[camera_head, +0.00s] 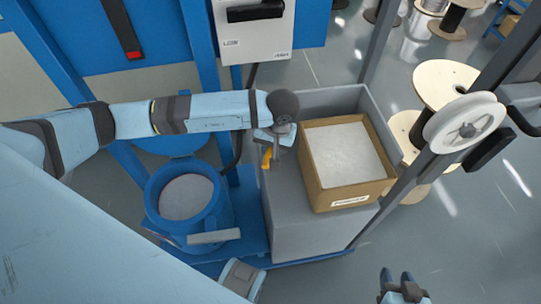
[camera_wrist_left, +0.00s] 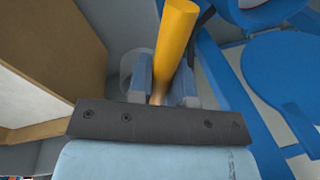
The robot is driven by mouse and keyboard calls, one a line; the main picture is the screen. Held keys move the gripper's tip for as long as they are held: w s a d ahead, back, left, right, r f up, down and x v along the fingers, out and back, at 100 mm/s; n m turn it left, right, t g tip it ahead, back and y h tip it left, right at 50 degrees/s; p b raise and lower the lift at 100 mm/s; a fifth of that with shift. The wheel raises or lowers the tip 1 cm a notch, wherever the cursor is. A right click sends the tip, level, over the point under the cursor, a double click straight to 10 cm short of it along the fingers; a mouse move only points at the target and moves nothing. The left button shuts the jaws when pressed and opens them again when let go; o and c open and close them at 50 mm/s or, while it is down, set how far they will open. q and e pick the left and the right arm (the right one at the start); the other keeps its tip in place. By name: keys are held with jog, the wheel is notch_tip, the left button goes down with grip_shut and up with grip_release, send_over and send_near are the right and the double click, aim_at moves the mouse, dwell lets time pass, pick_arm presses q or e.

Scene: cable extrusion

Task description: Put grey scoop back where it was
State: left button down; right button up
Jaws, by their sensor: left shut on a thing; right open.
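My left gripper (camera_head: 274,138) is shut on the yellow-orange handle of the scoop (camera_head: 267,157), just left of the cardboard box. The handle also shows in the left wrist view (camera_wrist_left: 176,35), standing out between the two fingers. A pale grey rounded part shows behind the fingers there; I cannot tell whether it is the scoop's bowl. The bowl is not clearly seen in the head view. My right gripper (camera_head: 403,290) is open and empty at the bottom right of the head view, apart from everything.
The cardboard box (camera_head: 312,175) with white contents sits in a grey bin (camera_head: 290,235). A blue round hopper (camera_head: 153,190) stands to the left. A grey post with a white spool (camera_head: 465,125) is at the right. A control box (camera_head: 240,40) hangs behind.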

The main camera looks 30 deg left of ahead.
pick_arm(q)
jog(key=shift+f, duration=2.2)
jog(key=c, duration=1)
grip_release()
jog(key=shift+f+b, duration=0.1)
jog(key=shift+b, duration=0.2)
jog(key=shift+c, duration=0.2)
notch_tip(320, 180, up, 12)
jog(key=d, duration=0.2)
jog(key=shift+w+p, duration=0.2)
jog(key=shift+p, duration=0.25)
